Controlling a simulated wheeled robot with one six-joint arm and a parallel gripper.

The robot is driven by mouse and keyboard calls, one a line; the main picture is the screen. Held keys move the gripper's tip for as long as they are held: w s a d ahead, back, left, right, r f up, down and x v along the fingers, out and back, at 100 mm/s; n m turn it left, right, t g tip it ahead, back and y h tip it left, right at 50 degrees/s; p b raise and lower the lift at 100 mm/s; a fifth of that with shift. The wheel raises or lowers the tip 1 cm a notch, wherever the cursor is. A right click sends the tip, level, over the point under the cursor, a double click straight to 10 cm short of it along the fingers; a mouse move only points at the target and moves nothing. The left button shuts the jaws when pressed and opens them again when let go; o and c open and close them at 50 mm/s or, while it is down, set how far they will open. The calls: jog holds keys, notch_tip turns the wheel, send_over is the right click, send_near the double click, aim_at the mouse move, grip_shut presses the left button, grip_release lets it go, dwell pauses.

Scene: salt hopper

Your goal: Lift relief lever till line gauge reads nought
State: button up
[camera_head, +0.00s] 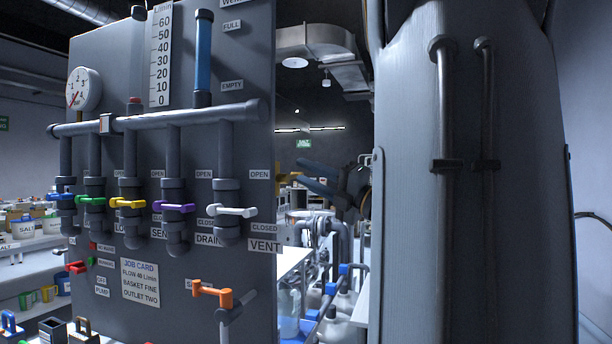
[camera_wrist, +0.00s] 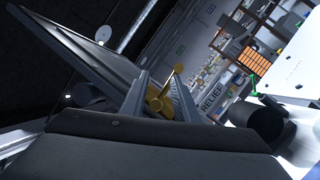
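My gripper (camera_wrist: 161,76) is open, with its two ridged grey fingers apart. A yellow-gold lever with a round knob (camera_wrist: 178,69) shows in the gap between them; I cannot tell whether they touch it. A RELIEF label (camera_wrist: 211,98) is just right of the fingers. The round gauge (camera_head: 84,89) is at the panel's upper left. Its red needle points to the lower left; the exact reading is too small to tell.
The grey pipe panel (camera_head: 105,290) carries a row of coloured levers, including yellow (camera_head: 128,203) and white (camera_head: 235,211). An orange lever (camera_head: 212,292) sticks out lower down. A job card (camera_head: 140,282) hangs there. A large grey upright body with pipes fills the right.

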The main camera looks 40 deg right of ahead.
jog(key=b+v, duration=0.1)
jog(key=v, duration=0.7)
jog(key=shift+s+a+r+b, duration=0.25)
jog(key=shift+s+b, duration=0.05)
jog(key=shift+b, duration=0.05)
dwell(0.4)
jog(key=shift+b, duration=0.35)
dwell(0.5)
